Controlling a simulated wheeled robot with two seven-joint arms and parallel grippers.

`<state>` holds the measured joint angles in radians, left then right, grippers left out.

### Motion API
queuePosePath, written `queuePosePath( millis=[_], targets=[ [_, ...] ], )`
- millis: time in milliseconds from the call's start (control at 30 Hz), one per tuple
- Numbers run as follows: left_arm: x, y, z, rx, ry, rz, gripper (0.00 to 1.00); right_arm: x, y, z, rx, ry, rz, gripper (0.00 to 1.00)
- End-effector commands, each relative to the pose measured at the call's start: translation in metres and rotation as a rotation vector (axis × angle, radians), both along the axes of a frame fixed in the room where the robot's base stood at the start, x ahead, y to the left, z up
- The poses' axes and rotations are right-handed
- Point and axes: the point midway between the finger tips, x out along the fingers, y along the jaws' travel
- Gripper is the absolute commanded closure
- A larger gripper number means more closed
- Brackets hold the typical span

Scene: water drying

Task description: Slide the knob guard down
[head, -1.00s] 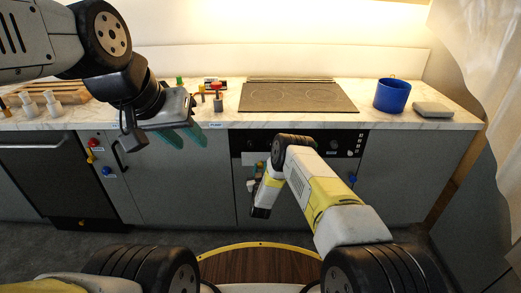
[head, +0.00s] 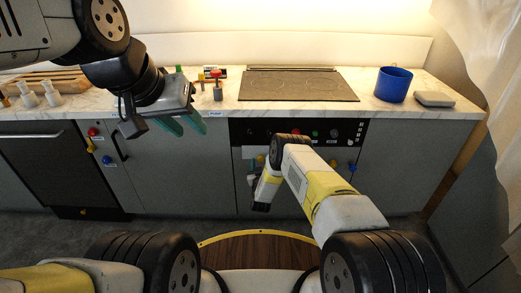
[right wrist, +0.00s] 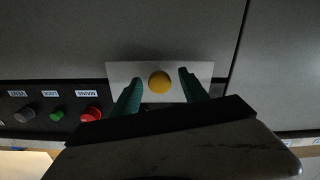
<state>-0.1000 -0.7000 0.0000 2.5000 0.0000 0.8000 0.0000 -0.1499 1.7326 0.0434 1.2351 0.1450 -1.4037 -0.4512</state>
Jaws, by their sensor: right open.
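In the right wrist view, which shows the panel upside down, a pale plate (right wrist: 200,72) with a round yellow knob (right wrist: 159,82) sits on the grey cabinet front. The green fingers of my right gripper (right wrist: 157,92) are open, one on each side of the knob, with a gap to it. I cannot tell whether this plate is the knob guard. In the head view my right arm hides most of this spot. My left gripper (head: 187,127) hangs over the counter's front edge, its two green fingers apart with nothing seen between them.
A black panel with red (right wrist: 91,113), green (right wrist: 56,116) and grey knobs (right wrist: 24,114) lies beside the plate. A blue pot (head: 393,84) stands on the counter near the hob (head: 298,85).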

Motion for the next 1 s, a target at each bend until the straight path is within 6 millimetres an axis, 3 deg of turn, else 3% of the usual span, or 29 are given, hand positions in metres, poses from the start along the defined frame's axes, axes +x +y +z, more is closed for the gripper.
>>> queuePosePath(
  millis=[500,1000],
  targets=[
    [0.000,0.000,0.000,0.000,0.000,0.000,0.64,-0.071,0.000,-0.001,-0.001,0.002,0.001,0.48],
    [0.000,0.000,0.000,0.000,0.000,0.000,0.64,-0.077,0.000,0.000,0.000,0.001,0.001,0.48]
  ],
)
